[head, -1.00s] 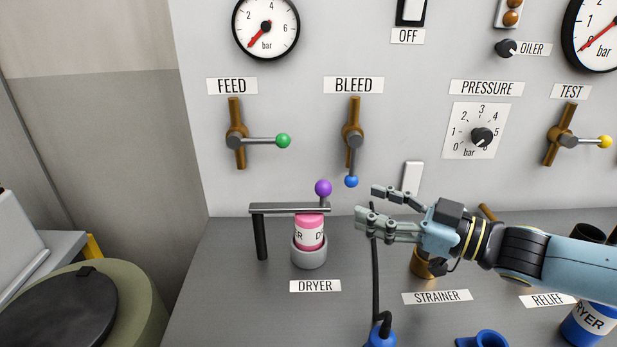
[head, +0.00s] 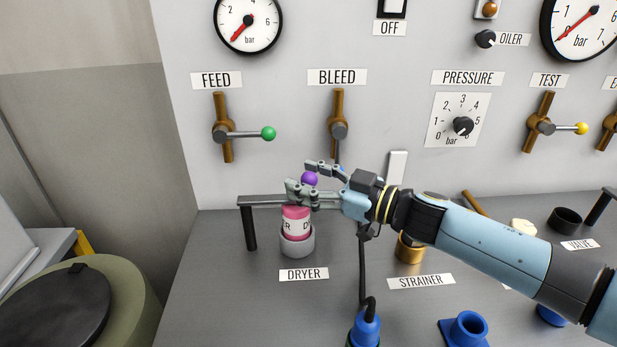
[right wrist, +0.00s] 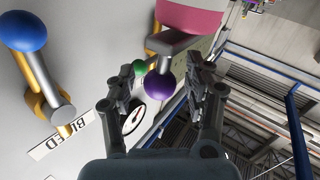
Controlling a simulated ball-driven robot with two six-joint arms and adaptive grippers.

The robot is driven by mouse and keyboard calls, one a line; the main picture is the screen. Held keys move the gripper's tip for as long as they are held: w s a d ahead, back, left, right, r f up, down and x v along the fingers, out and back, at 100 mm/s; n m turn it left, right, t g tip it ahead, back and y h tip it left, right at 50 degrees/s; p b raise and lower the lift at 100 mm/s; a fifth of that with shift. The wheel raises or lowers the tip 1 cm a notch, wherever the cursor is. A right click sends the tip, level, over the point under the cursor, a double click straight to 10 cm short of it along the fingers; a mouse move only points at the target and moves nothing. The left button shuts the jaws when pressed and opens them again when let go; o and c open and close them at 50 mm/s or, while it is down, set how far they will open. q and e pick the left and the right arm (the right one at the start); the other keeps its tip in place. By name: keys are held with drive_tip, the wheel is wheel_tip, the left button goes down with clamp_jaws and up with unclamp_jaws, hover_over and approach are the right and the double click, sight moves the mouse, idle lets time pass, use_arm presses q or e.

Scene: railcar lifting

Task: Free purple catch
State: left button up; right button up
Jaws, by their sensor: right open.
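The purple catch is a round purple knob (head: 309,179) on the grey bar (head: 262,200) that lies across the top of the pink dryer cartridge (head: 297,219). The cartridge stands in a grey cup (head: 297,247) above the DRYER label. My right gripper (head: 298,178) is open, with its fingers around the knob in the head view. In the right wrist view the purple knob (right wrist: 160,88) sits between the two open fingers, with no clear contact. The bar's right end is hidden behind my fingers. My left gripper is not in view.
The BLEED valve (head: 338,131) is on the wall just above my right gripper; its blue knob shows in the right wrist view (right wrist: 22,31). The FEED valve's green knob (head: 268,133) is up left. A black hose runs down to a blue fitting (head: 365,328).

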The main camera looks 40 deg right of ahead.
clamp_jaws()
drive_tip(key=shift+w+a, duration=0.1)
idle(0.7)
